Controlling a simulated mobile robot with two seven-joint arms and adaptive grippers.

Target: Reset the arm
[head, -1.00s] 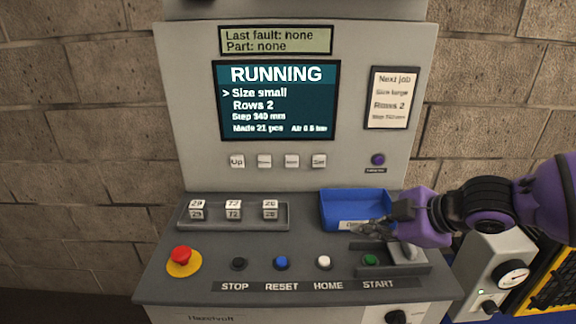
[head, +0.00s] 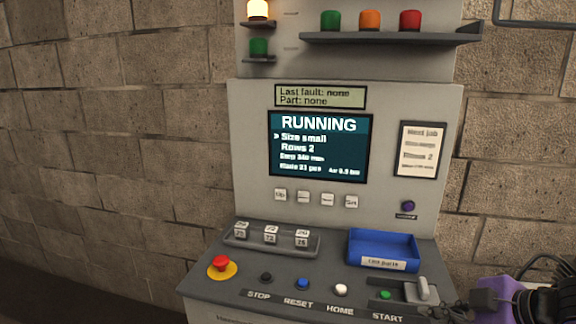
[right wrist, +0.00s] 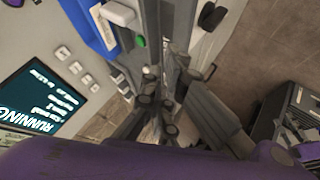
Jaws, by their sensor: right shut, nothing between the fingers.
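My right gripper (head: 442,311) is at the lower right of the head view, by the front right corner of the control desk (head: 330,306). Its fingers are shut with nothing between them. They also show in the right wrist view (right wrist: 158,108), pointing past the desk edge. My purple arm comes in from the lower right. The blue button (head: 302,283) above the word RESET is on the desk, well left of the gripper. The screen (head: 320,148) reads RUNNING, Size small, Rows 2. My left gripper is not in view.
A blue tray (head: 413,248) and a grey lever (head: 422,289) stand at the desk's right. The green START button (head: 385,295) is close to the gripper. A red mushroom button (head: 221,263) is at far left. A dark cabinet (right wrist: 290,115) stands at right in the wrist view.

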